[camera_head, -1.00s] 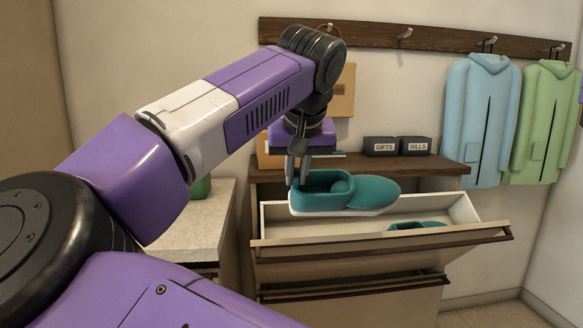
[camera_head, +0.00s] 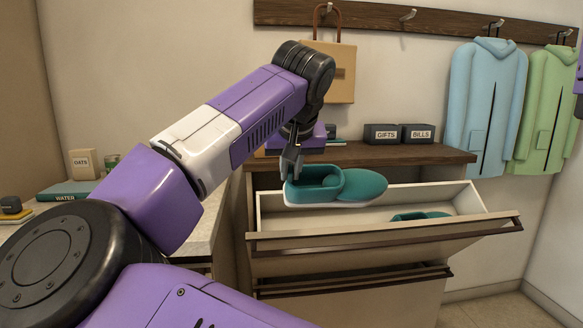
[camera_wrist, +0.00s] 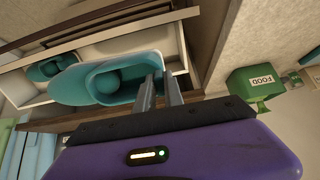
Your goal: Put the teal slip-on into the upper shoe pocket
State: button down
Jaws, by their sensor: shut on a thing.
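The teal slip-on (camera_head: 350,187) has a white sole and hangs roughly level above the left part of the tilted-open upper shoe pocket (camera_head: 385,237). My gripper (camera_head: 291,166) is shut on its heel end, at the left of the shoe. In the wrist view the two fingers (camera_wrist: 160,95) pinch the heel rim of the slip-on (camera_wrist: 95,83). Another teal shoe (camera_head: 420,216) lies inside the pocket toward the right, partly hidden by the front panel; it also shows in the wrist view (camera_wrist: 48,68).
A lower pocket front (camera_head: 350,292) is below. The cabinet top (camera_head: 400,154) behind holds the GIFTS box (camera_head: 381,134) and BILLS box (camera_head: 417,134). Blue (camera_head: 485,105) and green (camera_head: 545,110) jackets hang at right. A counter (camera_head: 205,235) stands left. A green FOOD box (camera_wrist: 255,83) shows in the wrist view.

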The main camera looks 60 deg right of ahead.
jog(key=b+x, duration=0.3)
jog(key=x, duration=0.8)
jog(key=shift+f+b, duration=0.1)
jog(key=shift+b, duration=0.25)
jog(key=shift+b+x, duration=0.3)
jog(key=shift+x, duration=1)
jog(key=shift+w, duration=0.1)
jog(key=b+x, duration=0.1)
jog(key=x, duration=0.8)
jog(key=shift+w+d+f+b, duration=0.2)
jog(key=shift+d+f+b, duration=0.05)
jog(key=shift+b, duration=0.15)
jog(key=c, duration=1.4)
grip_release()
jog(key=shift+o, duration=0.2)
jog(key=shift+p+v, duration=3.05)
jog(key=shift+v, duration=5)
